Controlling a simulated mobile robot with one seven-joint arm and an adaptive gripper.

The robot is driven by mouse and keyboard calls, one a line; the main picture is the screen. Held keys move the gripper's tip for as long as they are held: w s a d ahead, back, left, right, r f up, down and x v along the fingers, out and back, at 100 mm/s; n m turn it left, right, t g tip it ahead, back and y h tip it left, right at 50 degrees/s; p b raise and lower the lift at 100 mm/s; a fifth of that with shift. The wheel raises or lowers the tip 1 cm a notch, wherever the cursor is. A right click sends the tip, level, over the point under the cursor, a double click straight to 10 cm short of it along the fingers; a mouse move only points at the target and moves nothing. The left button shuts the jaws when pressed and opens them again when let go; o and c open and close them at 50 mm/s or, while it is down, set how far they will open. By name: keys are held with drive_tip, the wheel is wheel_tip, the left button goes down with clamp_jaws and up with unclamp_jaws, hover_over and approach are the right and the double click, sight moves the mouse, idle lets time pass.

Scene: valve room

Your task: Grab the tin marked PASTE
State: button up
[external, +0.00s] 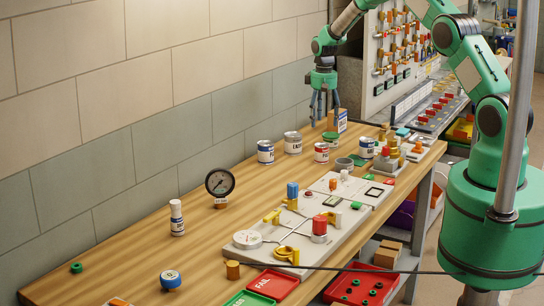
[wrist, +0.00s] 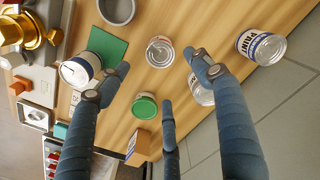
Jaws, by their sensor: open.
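My gripper (external: 323,112) is open and empty, pointing down above the far part of the bench; its fingers spread over several tins in the wrist view (wrist: 157,84). No label reads clearly as PASTE. A tin with a red label (external: 321,152) seems to be the upright tin between the fingers (wrist: 160,52). A pale-labelled tin (external: 292,142) is partly hidden by a finger (wrist: 203,95). A blue-labelled tin (external: 265,152) appears to read PAINT (wrist: 262,47). Another blue-labelled tin (external: 367,147) stands by a finger (wrist: 80,72). A green-lidded tin (wrist: 145,106) stands near the third finger.
An orange-brown box (wrist: 138,149) and a grey ring-like dish (external: 344,163) are close to the tins. A pressure gauge (external: 220,183) and a board with fittings (external: 320,240) occupy the nearer bench. The wall (external: 130,130) borders the bench's left side.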

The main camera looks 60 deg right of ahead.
sight(322, 145)
drive_tip(key=shift+f+p, duration=0.3)
drive_tip(key=shift+f, duration=3.55)
drive_tip(key=shift+f, duration=0.1)
drive_tip(key=shift+a+f+p, duration=0.1)
drive_tip(key=shift+f+p, duration=0.4)
drive_tip(key=shift+f, duration=2)
drive_tip(key=shift+c, duration=0.5)
drive_tip(key=c, duration=1.2)
